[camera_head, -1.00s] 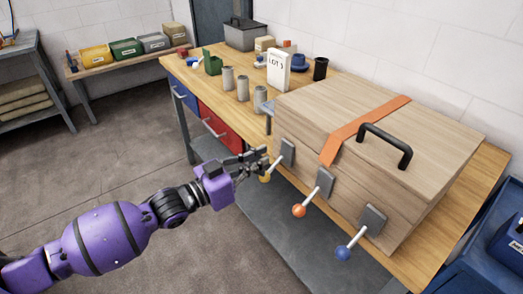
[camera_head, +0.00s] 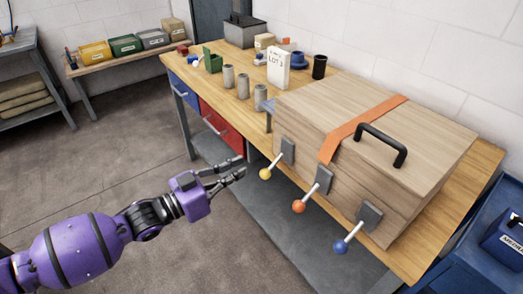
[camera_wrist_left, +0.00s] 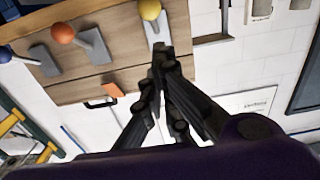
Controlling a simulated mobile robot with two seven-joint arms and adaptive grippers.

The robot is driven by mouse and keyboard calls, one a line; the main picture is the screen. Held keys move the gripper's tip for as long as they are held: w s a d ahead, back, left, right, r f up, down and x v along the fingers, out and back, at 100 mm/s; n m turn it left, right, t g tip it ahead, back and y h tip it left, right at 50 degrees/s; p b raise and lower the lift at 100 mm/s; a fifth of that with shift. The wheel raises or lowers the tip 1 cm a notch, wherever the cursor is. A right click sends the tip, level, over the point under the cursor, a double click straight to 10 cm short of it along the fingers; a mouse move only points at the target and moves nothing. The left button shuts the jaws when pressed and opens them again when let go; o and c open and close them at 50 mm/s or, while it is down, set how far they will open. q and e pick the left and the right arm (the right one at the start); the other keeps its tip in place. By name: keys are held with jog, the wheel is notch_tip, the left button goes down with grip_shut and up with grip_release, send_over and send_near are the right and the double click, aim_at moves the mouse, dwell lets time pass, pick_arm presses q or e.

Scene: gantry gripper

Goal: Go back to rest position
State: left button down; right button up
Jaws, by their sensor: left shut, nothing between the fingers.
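My left gripper (camera_head: 238,169) is shut and empty in the head view, in front of the workbench. Its fingers point right, a little left of the yellow-knobbed lever (camera_head: 265,173) and apart from it. In the left wrist view the gripper (camera_wrist_left: 160,50) shows with its black fingers together and the yellow knob (camera_wrist_left: 149,10) just beyond the tips. An orange-knobbed lever (camera_head: 299,206) and a blue-knobbed lever (camera_head: 341,246) also stick out from the front of the wooden box (camera_head: 400,150). My right gripper is not in view.
The workbench (camera_head: 470,170) carries the box, grey cylinders (camera_head: 243,86), a white "LOT 3" carton (camera_head: 278,66) and a black cup (camera_head: 320,67). A blue cart (camera_head: 465,245) stands at the right. The floor (camera_head: 100,160) left of the bench is clear.

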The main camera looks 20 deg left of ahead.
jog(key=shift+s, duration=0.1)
pick_arm(q)
jog(key=s+a+f+n+g+y+p, duration=0.1)
jog(key=s+f+y, duration=0.25)
jog(key=f, duration=0.35)
jog(key=s+f+g+y+p, duration=0.1)
jog(key=s+f+y, duration=0.25)
jog(key=f, duration=0.45)
jog(key=s+f+n+g+y+p, duration=0.1)
jog(key=s+f, duration=0.4)
jog(key=s, duration=0.7)
jog(key=s+f+n+g+y+p, duration=0.1)
jog(key=s+f+n, duration=0.4)
jog(key=s, duration=0.8)
jog(key=shift+d+f+g+y, duration=0.45)
jog(key=shift+f+g+y, duration=0.15)
jog(key=shift+g+y, duration=0.3)
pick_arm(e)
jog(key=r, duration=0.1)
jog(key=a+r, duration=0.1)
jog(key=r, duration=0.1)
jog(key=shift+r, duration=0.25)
pick_arm(q)
jog(key=shift+w, duration=0.1)
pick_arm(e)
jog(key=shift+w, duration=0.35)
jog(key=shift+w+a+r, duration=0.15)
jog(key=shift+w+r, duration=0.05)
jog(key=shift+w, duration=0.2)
